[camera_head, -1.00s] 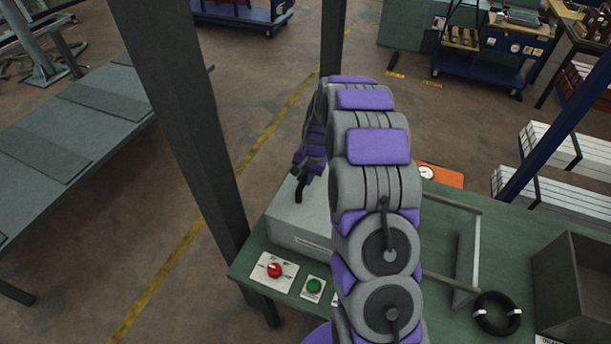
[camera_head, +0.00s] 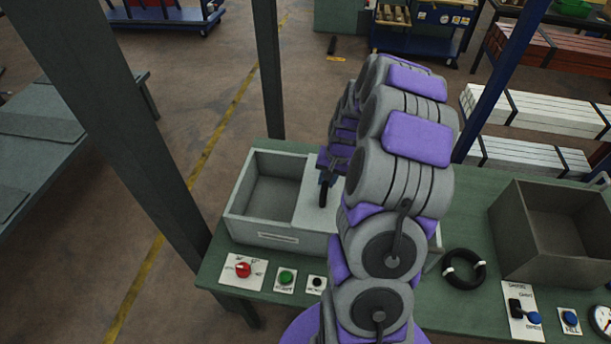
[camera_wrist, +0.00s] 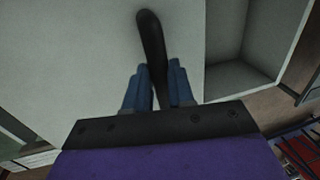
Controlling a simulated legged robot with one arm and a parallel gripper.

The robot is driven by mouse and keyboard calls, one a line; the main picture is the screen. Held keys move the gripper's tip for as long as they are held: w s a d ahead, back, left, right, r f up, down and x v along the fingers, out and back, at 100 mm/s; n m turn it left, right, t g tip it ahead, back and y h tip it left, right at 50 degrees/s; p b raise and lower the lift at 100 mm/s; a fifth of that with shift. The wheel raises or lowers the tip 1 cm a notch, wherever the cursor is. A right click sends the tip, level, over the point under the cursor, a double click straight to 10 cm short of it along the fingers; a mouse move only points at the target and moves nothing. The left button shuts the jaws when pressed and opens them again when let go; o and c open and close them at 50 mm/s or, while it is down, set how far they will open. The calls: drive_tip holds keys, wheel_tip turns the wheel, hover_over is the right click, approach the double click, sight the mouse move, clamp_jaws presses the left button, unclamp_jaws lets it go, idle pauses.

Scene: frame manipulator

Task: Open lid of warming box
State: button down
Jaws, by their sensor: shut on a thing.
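The warming box (camera_head: 232,228) is a light grey box on the green bench. Its left part is uncovered and shows an empty interior. The lid (camera_head: 308,207) is a flat pale panel over the box's middle, and my arm hides what lies to its right. My gripper (camera_head: 328,178) is at the lid's black handle (camera_head: 323,197). In the wrist view, the blue fingers of my gripper (camera_wrist: 157,80) are closed around the handle (camera_wrist: 150,38). The lid (camera_wrist: 70,50) fills the left there, and the box's open part (camera_wrist: 258,55) shows at right.
A red knob (camera_head: 243,269) and a green button (camera_head: 286,277) sit at the bench's front edge. A black cable ring (camera_head: 463,268) and an open grey bin (camera_head: 555,235) stand to the right. Dark posts rise behind and left of the box.

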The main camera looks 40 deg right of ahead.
drive_tip(key=shift+s+d, duration=0.95)
drive_tip(key=c, duration=1)
unclamp_jaws()
drive_tip(key=shift+o, duration=0.2)
drive_tip(key=shift+r, duration=0.1)
wheel_tip(320, 180, up, 17)
drive_tip(key=s+d, duration=0.2)
drive_tip(key=shift+s+d, duration=0.15)
drive_tip(key=shift+d, duration=0.1)
